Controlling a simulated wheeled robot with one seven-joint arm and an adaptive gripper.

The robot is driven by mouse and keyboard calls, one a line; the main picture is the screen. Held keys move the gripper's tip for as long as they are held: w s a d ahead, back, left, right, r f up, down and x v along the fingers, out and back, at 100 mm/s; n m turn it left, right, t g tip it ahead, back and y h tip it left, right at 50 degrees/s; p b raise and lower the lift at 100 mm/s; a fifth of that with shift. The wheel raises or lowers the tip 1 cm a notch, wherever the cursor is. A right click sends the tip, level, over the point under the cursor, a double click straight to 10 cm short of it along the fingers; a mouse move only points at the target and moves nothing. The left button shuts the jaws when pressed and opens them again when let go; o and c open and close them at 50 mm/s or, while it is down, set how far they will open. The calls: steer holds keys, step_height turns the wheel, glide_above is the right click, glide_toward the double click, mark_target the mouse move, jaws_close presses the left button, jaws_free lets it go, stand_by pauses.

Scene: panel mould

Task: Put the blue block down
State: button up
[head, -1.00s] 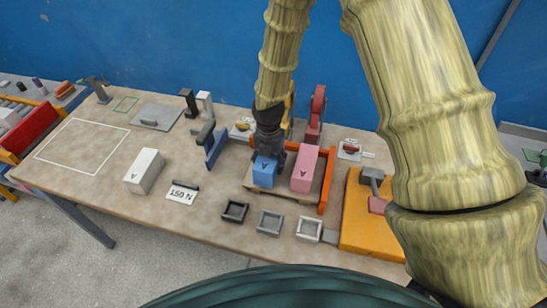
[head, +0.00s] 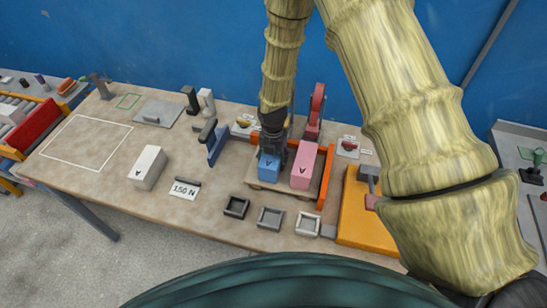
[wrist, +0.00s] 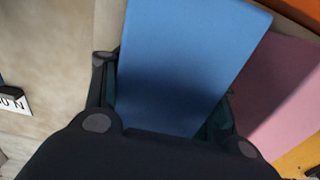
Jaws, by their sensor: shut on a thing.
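The blue block (head: 268,168), marked with a dark letter, is on or just above the left part of a low wooden board; I cannot tell if it touches the board. My gripper (head: 271,148) points down from above and is shut on the blue block. In the wrist view the blue block (wrist: 185,65) fills the middle between the two fingers of my gripper (wrist: 165,115). A pink block (head: 304,165) stands on the same board just right of the blue block, and it also shows in the wrist view (wrist: 280,95).
An orange frame (head: 326,178) edges the board's right side. A blue bracket (head: 217,146) stands to the left. Three small square trays, dark (head: 236,207), grey (head: 270,217) and pale (head: 307,223), lie in front. A white block (head: 148,167) sits left, beside an empty white outline (head: 87,141).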

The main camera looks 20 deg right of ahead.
steer(key=shift+f, duration=0.1)
steer(key=o, duration=1.5)
steer(key=shift+r+b, duration=2.35)
steer(key=shift+r, duration=3.75)
